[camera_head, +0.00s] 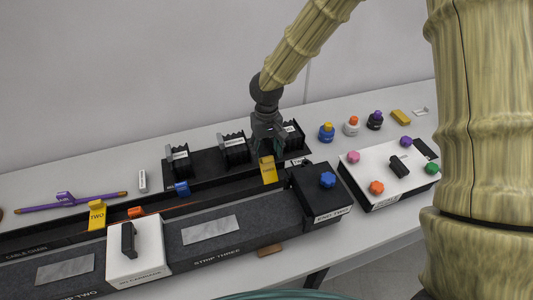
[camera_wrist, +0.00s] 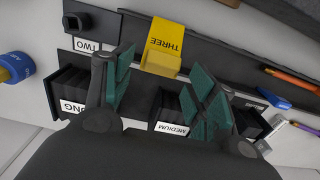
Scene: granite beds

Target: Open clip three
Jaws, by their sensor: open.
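Clip three is a yellow tab marked THREE (camera_wrist: 163,40). In the head view its yellow piece (camera_head: 268,172) stands on the rail behind the strip three bed, left of the black box with the blue knob. My gripper (camera_head: 268,148) points down just behind and above it. In the wrist view my gripper (camera_wrist: 166,85) has its teal-padded fingers spread apart with nothing between them. The yellow tab lies beyond the fingertips, between them from side to side, and no contact shows. I cannot tell how far above the rail the fingertips are.
Black slotted racks (camera_head: 235,149) labelled by length stand close behind my gripper. The strip three bed (camera_head: 240,228) is in front. The black box (camera_head: 320,195) is at right. Clip two (camera_head: 97,215) is far left; a blue piece (camera_head: 182,188) sits on the rail between.

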